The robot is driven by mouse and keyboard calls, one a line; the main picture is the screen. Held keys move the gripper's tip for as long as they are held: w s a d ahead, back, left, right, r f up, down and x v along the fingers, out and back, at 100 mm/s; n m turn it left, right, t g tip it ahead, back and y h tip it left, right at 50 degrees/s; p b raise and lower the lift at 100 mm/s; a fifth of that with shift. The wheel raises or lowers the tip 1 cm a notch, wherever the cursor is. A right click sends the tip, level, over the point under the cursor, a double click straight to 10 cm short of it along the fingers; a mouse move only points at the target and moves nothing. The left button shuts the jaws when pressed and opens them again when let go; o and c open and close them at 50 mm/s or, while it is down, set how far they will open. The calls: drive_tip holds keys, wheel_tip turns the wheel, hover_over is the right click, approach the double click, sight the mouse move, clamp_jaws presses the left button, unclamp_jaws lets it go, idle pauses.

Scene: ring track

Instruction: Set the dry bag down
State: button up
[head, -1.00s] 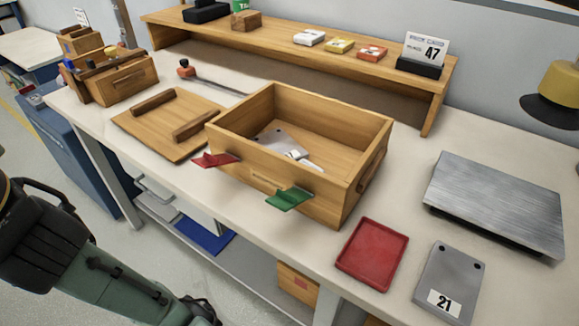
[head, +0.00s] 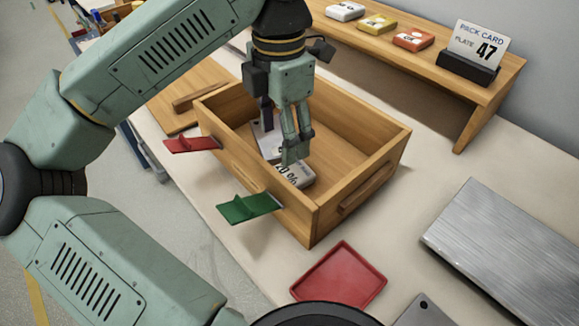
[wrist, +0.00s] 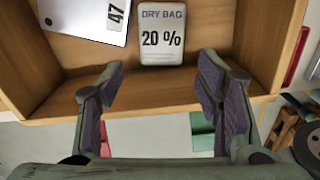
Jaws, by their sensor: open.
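The white dry bag (head: 297,177), labelled "DRY BAG 20 %", lies on the floor of the open wooden box, label facing up. In the wrist view the bag (wrist: 162,35) is ahead of my open fingers, nothing between them. My gripper (head: 291,150) is open and reaches down into the box; its fingers partly cover the bag in the head view. In the wrist view my gripper (wrist: 160,72) has its two purple-padded fingers spread wide. The wooden box (head: 365,170) stands on the bench. A grey plate marked 47 (wrist: 85,15) lies beside the bag.
A red tab (head: 190,145) and a green tab (head: 248,207) stick out from the box front. A red tray (head: 340,276) and a metal slab (head: 500,245) are to the right. A wooden shelf (head: 490,88) with small packs and a plate-47 card stands behind.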

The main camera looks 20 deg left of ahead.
hover_over(286, 174)
drive_tip(key=f, duration=0.4)
drive_tip(key=shift+s+a+f, duration=0.15)
drive_tip(key=shift+s+a, duration=0.05)
drive_tip(key=shift+s, duration=0.1)
drive_tip(key=shift+w+d+f+p, duration=0.15)
drive_tip(key=shift+f+p, duration=0.45)
drive_tip(key=shift+f, duration=0.75)
drive_tip(key=shift+w+d+f+p, duration=0.1)
drive_tip(key=shift+f+p, duration=0.45)
drive_tip(key=shift+f, duration=0.75)
drive_tip(key=shift+c, duration=0.6)
drive_tip(key=c, duration=0.8)
drive_tip(key=shift+r, duration=0.2)
